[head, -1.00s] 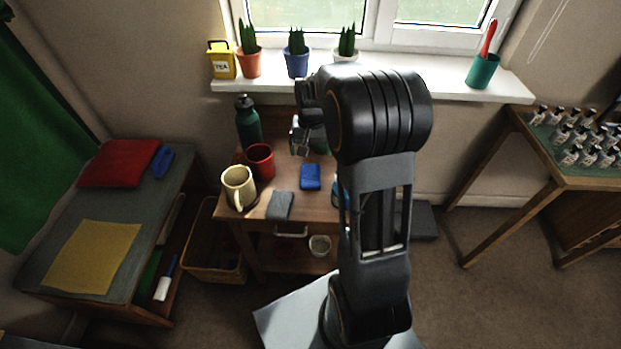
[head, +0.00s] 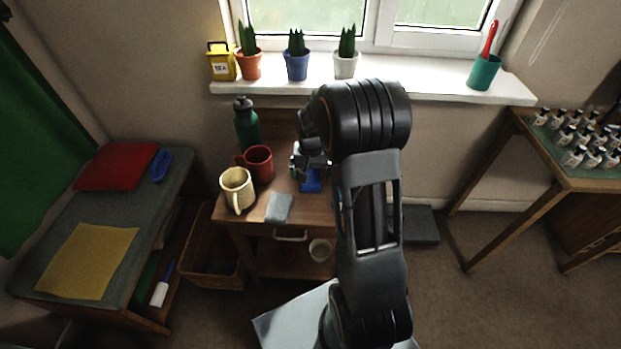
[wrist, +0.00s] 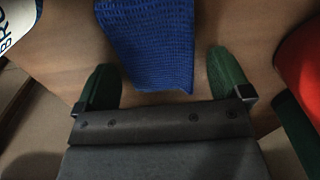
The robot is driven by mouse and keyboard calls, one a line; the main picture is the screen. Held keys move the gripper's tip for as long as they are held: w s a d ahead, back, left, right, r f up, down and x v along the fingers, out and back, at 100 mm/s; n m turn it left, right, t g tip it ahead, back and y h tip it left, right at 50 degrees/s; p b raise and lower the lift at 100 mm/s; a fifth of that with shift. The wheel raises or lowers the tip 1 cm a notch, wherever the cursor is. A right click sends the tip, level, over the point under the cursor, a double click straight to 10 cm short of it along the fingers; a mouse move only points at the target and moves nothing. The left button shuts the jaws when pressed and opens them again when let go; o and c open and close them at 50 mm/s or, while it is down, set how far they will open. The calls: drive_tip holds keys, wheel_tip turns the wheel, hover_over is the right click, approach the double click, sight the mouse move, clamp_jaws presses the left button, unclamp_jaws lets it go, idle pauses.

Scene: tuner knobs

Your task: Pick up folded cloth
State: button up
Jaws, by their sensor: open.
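The folded cloth (head: 311,186) is blue and lies on the small wooden table, partly hidden by my gripper in the head view. In the wrist view its ribbed blue weave (wrist: 150,40) fills the top middle, and its near end reaches between the fingers. My gripper (head: 308,172) is low over the far part of the cloth. In the wrist view my gripper (wrist: 163,82) is open, with one green fingertip on each side of the cloth's end. I see bare tabletop beside both fingers, and nothing is held.
A red mug (head: 258,163), a cream mug (head: 237,188) and a green bottle (head: 246,126) stand left of the cloth. A flat grey piece (head: 279,208) lies at the table's front. The windowsill (head: 420,90) with potted plants is behind. A white lettered item (wrist: 14,22) is close in the wrist view.

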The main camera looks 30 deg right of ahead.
drive_tip(key=shift+c, duration=0.4)
drive_tip(key=c, duration=0.9)
drive_tip(key=shift+r, duration=0.1)
drive_tip(key=shift+c, duration=0.2)
